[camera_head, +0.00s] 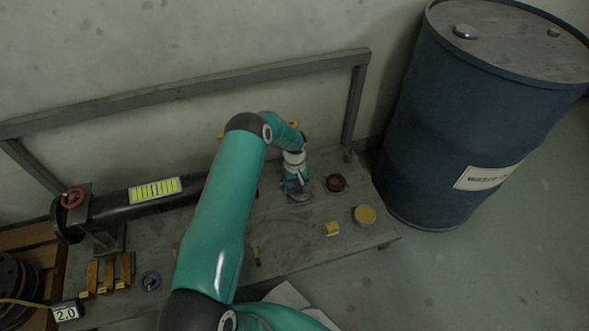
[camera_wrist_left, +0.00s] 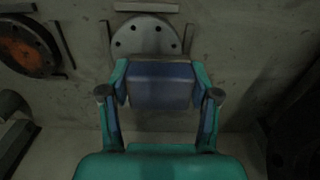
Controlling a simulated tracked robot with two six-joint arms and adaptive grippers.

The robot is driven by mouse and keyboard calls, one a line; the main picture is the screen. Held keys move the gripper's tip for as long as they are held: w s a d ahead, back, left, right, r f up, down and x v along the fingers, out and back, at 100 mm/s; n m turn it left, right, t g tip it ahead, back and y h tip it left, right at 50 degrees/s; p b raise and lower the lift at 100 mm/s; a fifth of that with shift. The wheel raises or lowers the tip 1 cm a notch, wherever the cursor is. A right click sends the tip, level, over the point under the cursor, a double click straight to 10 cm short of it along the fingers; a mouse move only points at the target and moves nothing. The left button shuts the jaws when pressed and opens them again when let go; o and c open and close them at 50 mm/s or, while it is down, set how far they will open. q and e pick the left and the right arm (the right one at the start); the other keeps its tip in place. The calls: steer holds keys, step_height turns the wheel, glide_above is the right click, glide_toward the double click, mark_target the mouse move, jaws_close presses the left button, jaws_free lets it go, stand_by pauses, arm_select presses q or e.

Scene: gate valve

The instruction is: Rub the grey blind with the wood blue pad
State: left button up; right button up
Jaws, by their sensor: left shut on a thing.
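My left gripper (camera_wrist_left: 160,98) is shut on the blue pad (camera_wrist_left: 160,82), which sits between its two fingers in the left wrist view. The grey blind (camera_wrist_left: 144,37) is a round plate with bolt holes, lying just beyond the pad. The pad covers its lower part in that view, and I cannot tell whether the two touch. In the head view my left gripper (camera_head: 296,184) points down at the bench, over the blind's place, and hides most of the pad and blind. My right gripper is not in view.
An orange-centred dark disc (camera_head: 336,183) lies right of my gripper on the grey bench (camera_head: 300,245). A yellow tin (camera_head: 364,215) and a yellow block (camera_head: 332,229) stand nearer. A black pipe (camera_head: 130,203) lies left. A blue drum (camera_head: 440,130) stands beyond the right end.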

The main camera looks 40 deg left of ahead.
arm_select(q)
steer(key=shift+w+a+f+b, duration=0.2)
steer(key=shift+w+a+b, duration=0.3)
steer(key=shift+a, duration=0.25)
steer(key=r, duration=0.1)
steer(key=r+p, duration=0.1)
steer(key=shift+w+d+r+p, duration=0.15)
steer(key=shift+d+r+p, duration=0.15)
steer(key=shift+r, duration=0.1)
steer(key=shift+a+r+p, duration=0.1)
steer(key=shift+r+p, duration=0.35)
steer(key=shift+r, duration=0.3)
steer(key=shift+s+r+p, duration=0.2)
steer(key=shift+r+p, duration=0.85)
steer(key=shift+r, duration=0.9)
steer(key=shift+r, duration=0.1)
